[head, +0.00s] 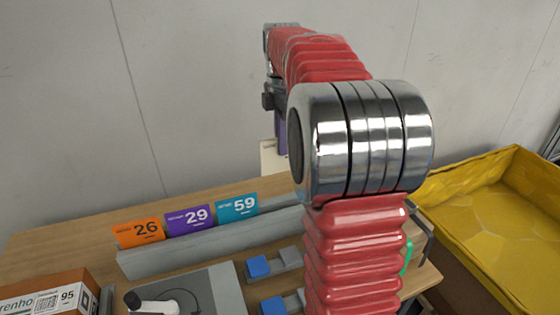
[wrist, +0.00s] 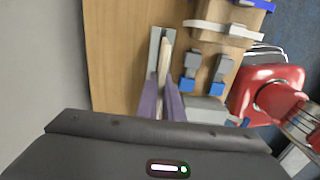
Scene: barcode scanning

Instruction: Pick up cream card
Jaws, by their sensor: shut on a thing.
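The cream card (head: 268,160) shows partly in the head view, hanging above the table behind my arm; the rest is hidden by my arm. In the wrist view the cream card (wrist: 165,60) is seen nearly edge-on between the purple fingers. My gripper (wrist: 161,88) is shut on it. In the head view my gripper is mostly hidden behind my red arm. The grey card rack (head: 190,246) holds an orange card 26 (head: 138,233), a purple card 29 (head: 189,217) and a teal card 59 (head: 237,206).
A cardboard box (head: 45,293) marked 95 stands at the left front. A grey device (head: 185,290) with a black-and-white handle sits beside it. Blue-and-grey blocks (head: 272,264) lie in front of the rack. A yellow bin (head: 490,210) is at the right. A plain wall rises behind the table.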

